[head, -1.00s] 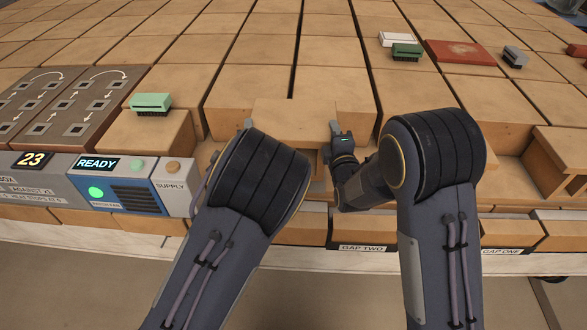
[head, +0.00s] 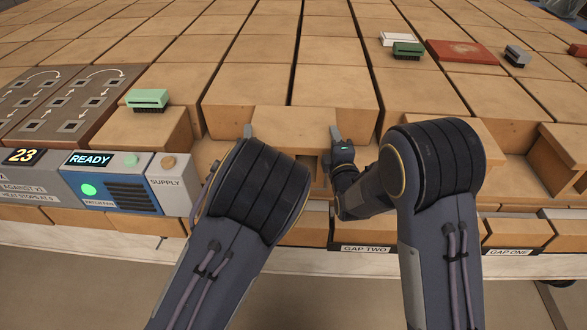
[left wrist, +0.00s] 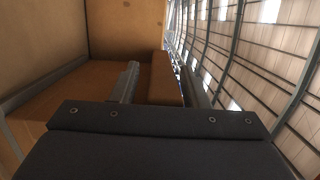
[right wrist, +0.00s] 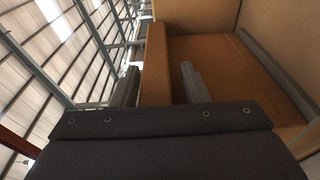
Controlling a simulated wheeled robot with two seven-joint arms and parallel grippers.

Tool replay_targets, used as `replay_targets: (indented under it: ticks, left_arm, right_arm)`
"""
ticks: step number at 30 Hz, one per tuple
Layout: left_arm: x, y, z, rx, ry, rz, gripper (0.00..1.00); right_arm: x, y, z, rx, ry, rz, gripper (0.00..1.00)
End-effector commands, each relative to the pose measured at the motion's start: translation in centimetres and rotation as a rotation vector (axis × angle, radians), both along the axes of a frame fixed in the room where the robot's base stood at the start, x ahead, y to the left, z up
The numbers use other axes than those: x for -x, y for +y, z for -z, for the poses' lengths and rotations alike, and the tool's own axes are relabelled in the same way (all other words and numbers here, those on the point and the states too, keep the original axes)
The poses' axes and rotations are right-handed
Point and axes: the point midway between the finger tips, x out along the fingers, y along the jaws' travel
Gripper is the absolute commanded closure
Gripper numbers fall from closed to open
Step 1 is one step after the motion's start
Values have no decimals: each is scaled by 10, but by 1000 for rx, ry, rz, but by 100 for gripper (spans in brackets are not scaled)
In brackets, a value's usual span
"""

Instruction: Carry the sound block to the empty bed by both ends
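A tan hollow block (head: 294,120) sits in the front row above the label GAP TWO (head: 366,249); I cannot confirm from its looks that it is the sound one. My left gripper (head: 247,132) is at its left end, mostly hidden behind my forearm. My right gripper (head: 334,136) is at its right end. In the left wrist view, the open fingers stand either side of a brown wall (left wrist: 166,80), with a narrow gap visible. In the right wrist view, the open fingers likewise straddle a brown wall (right wrist: 157,62). A recess (head: 515,172) lies above GAP ONE (head: 507,252).
A control box reading READY (head: 90,160) and a block with a green brush (head: 147,99) stand at left. A brown arrowed board (head: 70,105) lies behind. A red slab (head: 460,51), another green brush (head: 407,49) and a grey tool (head: 517,56) lie back right.

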Motion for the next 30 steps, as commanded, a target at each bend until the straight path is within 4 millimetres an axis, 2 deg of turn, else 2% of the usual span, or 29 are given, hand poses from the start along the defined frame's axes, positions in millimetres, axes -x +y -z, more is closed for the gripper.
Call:
replay_targets:
  ticks: [9,13,17,24,30]
  left_arm:
    - [1,0,0,-1,1,1,53]
    - [9,-2,0,-1,2,1,53]
    - [31,-5,0,0,3,2,53]
    - [82,-13,0,-1,2,3,53]
    - [111,-16,1,-1,2,2,53]
  right_arm:
    - [0,0,0,0,1,-1,53]
    - [0,0,0,0,1,-1,53]
    - [0,0,0,0,1,-1,53]
    - [0,0,0,0,1,-1,53]
    - [0,0,0,0,1,-1,53]
